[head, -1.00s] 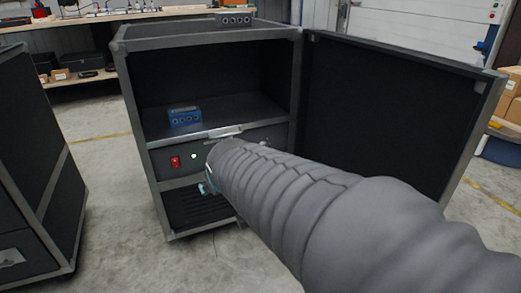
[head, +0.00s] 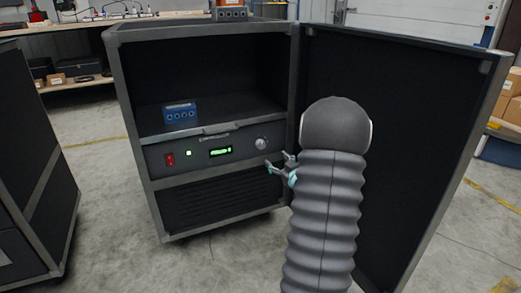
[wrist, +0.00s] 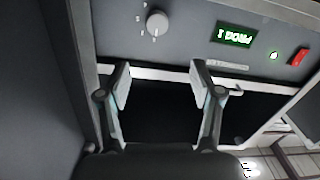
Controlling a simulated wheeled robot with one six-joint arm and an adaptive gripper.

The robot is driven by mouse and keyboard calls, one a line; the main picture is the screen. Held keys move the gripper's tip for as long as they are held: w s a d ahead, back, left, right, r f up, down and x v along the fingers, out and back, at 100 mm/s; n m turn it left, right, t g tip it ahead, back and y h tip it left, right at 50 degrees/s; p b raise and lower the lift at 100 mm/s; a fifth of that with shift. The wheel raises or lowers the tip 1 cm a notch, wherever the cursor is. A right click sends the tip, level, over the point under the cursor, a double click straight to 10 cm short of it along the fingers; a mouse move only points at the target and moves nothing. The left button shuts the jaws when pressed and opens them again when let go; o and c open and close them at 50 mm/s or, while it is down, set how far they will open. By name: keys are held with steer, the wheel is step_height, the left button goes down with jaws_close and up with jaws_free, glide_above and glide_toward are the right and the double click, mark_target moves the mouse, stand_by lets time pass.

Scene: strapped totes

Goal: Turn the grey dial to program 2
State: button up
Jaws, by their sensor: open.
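The grey dial (head: 261,143) is a round knob at the right end of the control panel in the open case. In the wrist view the dial (wrist: 157,22) shows near the top, upside down, with small pale marks around it. The green display (head: 220,151) also shows inverted in the wrist view (wrist: 235,35) and appears to read PROG 1. My gripper (head: 278,161) is open and empty, just right of and below the dial in the head view. In the wrist view my gripper (wrist: 161,80) has its fingers apart, with the dial beyond them.
A red switch (head: 170,159) and green light (head: 188,153) sit at the panel's left. A blue box (head: 180,112) stands on the shelf above. The open case door (head: 400,110) is close on my arm's right. Another case (head: 35,170) stands left.

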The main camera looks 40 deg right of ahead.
mark_target(263, 145)
steer(key=shift+t, duration=0.3)
steer(key=w+d, duration=0.1)
steer(key=w, duration=0.3)
steer(key=w+d, duration=0.1)
steer(key=w, duration=0.3)
steer(key=w+d+f, duration=0.1)
steer(key=w, duration=0.4)
steer(key=shift+d, duration=0.1)
steer(key=c, duration=1.1)
steer(key=shift+c, duration=0.2)
steer(key=shift+m, duration=0.3)
steer(key=m, duration=0.3)
steer(key=shift+m, duration=0.4)
steer(key=shift+d+f+m+p, duration=0.1)
steer(key=shift+m+p, duration=0.2)
steer(key=shift+m, duration=1.9)
